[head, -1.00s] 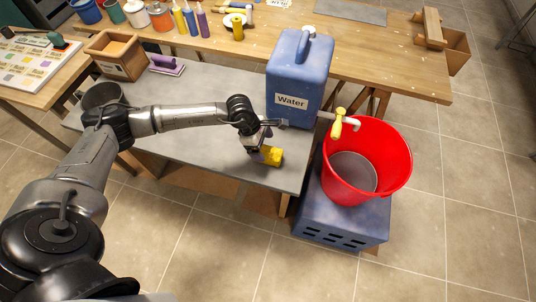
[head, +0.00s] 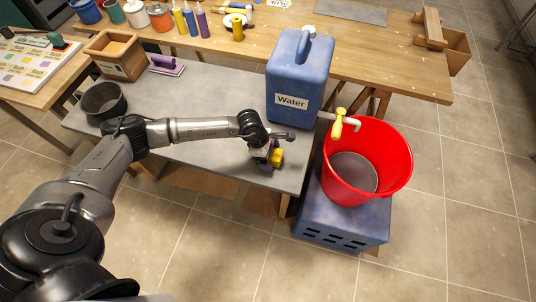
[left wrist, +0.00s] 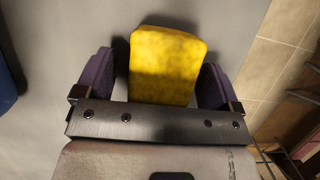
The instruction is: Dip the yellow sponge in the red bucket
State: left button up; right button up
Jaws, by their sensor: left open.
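The yellow sponge (head: 277,159) is at the right part of the grey table, partly hidden by my left gripper (head: 268,157) in the head view. In the left wrist view the sponge (left wrist: 166,66) lies between the two purple fingers of my left gripper (left wrist: 158,62). The fingers are open, with a clear gap on the left and a narrower one on the right. The red bucket (head: 395,165) stands upright on a blue crate (head: 340,215), right of the table. My right gripper is not in view.
A blue water container (head: 298,75) with a yellow-handled tap (head: 340,122) stands behind the sponge, its spout by the bucket's rim. The table's middle is clear.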

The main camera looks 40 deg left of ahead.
aim_at(273, 153)
pick_arm(q)
jog(key=shift+f, duration=0.2)
jog(key=shift+c, duration=0.2)
jog(key=c, duration=1)
jog(key=shift+o, duration=0.2)
jog(key=shift+r, duration=0.15)
jog(key=shift+r, duration=0.2)
notch_tip(273, 153, up, 4)
jog(key=shift+f, duration=0.1)
jog(key=d+r, duration=0.7)
jog(key=d, duration=0.4)
jog(key=shift+d+p, duration=0.35)
jog(key=shift+p, duration=0.1)
jog(key=shift+s, duration=0.1)
